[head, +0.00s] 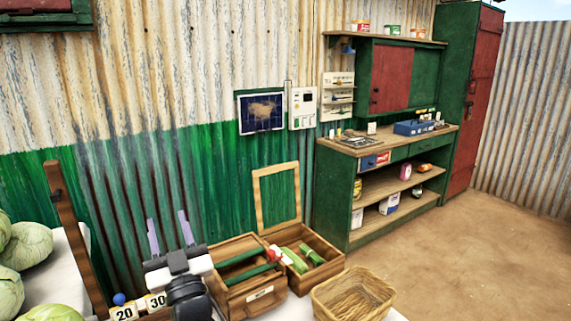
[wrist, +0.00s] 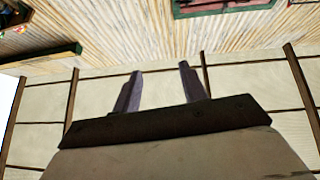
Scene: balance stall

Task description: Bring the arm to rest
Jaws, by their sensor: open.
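My gripper (head: 168,233) shows at the lower left of the head view, its two pale purple fingers pointing up and apart with nothing between them. It stands in front of the corrugated wall, left of the wooden boxes, and part of my arm shows below it. In the wrist view my gripper (wrist: 158,88) is open and empty, with its fingers against a pale, beam-lined surface.
A wooden box (head: 265,293), an open-lidded box (head: 325,272) with green things inside, and a wicker basket (head: 318,302) stand close right of my arm. Cabbages (head: 25,245) lie at left. Number blocks (head: 124,314) sit below. A green workbench (head: 352,232) stands farther back; the floor at right is clear.

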